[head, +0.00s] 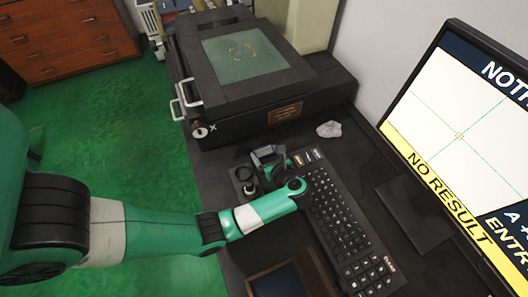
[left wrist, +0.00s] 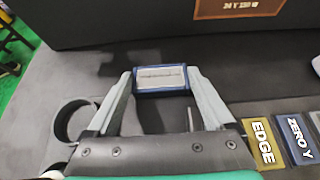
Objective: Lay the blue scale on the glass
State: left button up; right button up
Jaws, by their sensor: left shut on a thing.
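My left gripper (head: 268,155) is above the dark desk, between the black machine and the keyboard. In the left wrist view it is shut on the blue scale (left wrist: 160,79), a small blue-edged block with a pale grey face, held between the fingertips. In the head view the scale is too small to make out clearly at the gripper. The glass (head: 232,66) is a greenish square pane set in the top of the black machine (head: 240,123), with yellowish corner marks near its middle. The gripper is apart from the glass, on its near side. My right gripper is not in view.
A keyboard (head: 337,222) with labelled keys lies beside my left arm. A dark ring (left wrist: 74,119) is on the desk left of the gripper. A pale rock-like lump (head: 329,129) and a large monitor (head: 465,120) are to the right. White handles (head: 180,100) stick out of the machine's left side.

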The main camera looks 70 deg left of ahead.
aim_at(266, 155)
pick_arm(q)
jog(key=shift+c, duration=1.3)
jog(key=shift+r, duration=0.5)
notch_tip(266, 155, up, 3)
jog(key=shift+f+p, duration=0.1)
jog(key=shift+p, duration=0.95)
jog(key=s+d+r+p, duration=0.2)
jog(key=s+r+p, duration=0.1)
jog(key=s, duration=0.3)
jog(key=s+d+r+p, duration=0.2)
jog(key=s+r+p, duration=0.2)
jog(key=s+r, duration=0.2)
jog(key=shift+s+d+r, duration=0.15)
jog(key=shift+s+d, duration=0.15)
jog(key=shift+s, duration=0.35)
